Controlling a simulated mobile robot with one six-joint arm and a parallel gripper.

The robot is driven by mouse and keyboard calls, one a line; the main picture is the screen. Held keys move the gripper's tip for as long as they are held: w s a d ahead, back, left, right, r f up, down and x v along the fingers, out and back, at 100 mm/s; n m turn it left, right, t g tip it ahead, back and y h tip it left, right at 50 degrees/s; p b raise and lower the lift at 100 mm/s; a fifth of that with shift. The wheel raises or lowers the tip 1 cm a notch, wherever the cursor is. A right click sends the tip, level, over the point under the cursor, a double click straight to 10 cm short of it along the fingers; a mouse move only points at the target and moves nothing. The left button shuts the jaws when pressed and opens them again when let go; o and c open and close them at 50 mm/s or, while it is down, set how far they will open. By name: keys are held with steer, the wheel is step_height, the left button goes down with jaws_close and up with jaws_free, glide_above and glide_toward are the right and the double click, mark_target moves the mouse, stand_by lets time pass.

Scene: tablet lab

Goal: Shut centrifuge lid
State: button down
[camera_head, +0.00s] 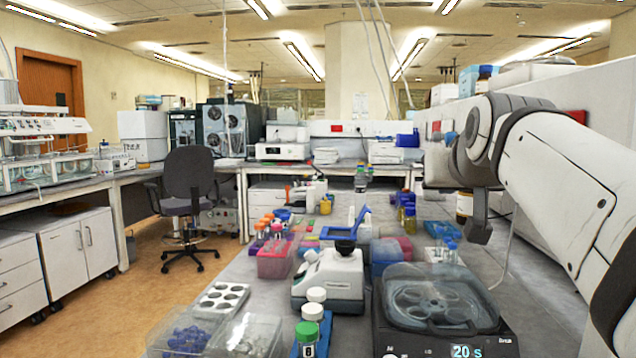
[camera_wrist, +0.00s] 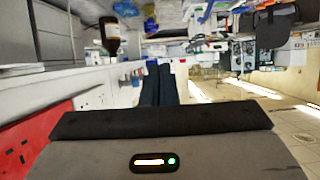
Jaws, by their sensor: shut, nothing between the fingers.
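The centrifuge (camera_head: 450,340) is a dark box at the front right of the bench in the head view, with a display reading 20 s. Its see-through grey lid (camera_head: 395,272) appears to lie down over the rotor, which shows through it. I cannot tell whether it is fully latched. My gripper (camera_head: 478,233) hangs above and behind the centrifuge, apart from it. In the wrist view the two dark fingers of my gripper (camera_wrist: 157,85) are together and empty. The centrifuge cannot be made out in the wrist view.
A white vortex mixer (camera_head: 330,275) stands left of the centrifuge. Bottles (camera_head: 464,207) stand behind my gripper. Bare bench lies right of the centrifuge.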

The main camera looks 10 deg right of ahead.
step_height(320, 180, up, 9)
steer(key=p, duration=0.3)
steer(key=s+a+f+n+g+y+p, duration=0.15)
steer(key=a+f+g+p, duration=0.4)
steer(key=f+p, duration=0.55)
steer(key=s+a+f+g+p, duration=0.2)
steer(key=s+a+f+p, duration=0.1)
steer(key=s+f, duration=0.4)
steer(key=s+a+f+n+g+y+p, duration=0.1)
steer(key=s+a+f+g+p, duration=0.1)
steer(key=s+f, duration=0.5)
step_height(320, 180, down, 2)
steer(key=shift+s+a+f+g+p, duration=0.2)
steer(key=shift+s+a+g+p, duration=0.15)
steer(key=shift+a+p, duration=0.25)
steer(key=shift+y, duration=0.25)
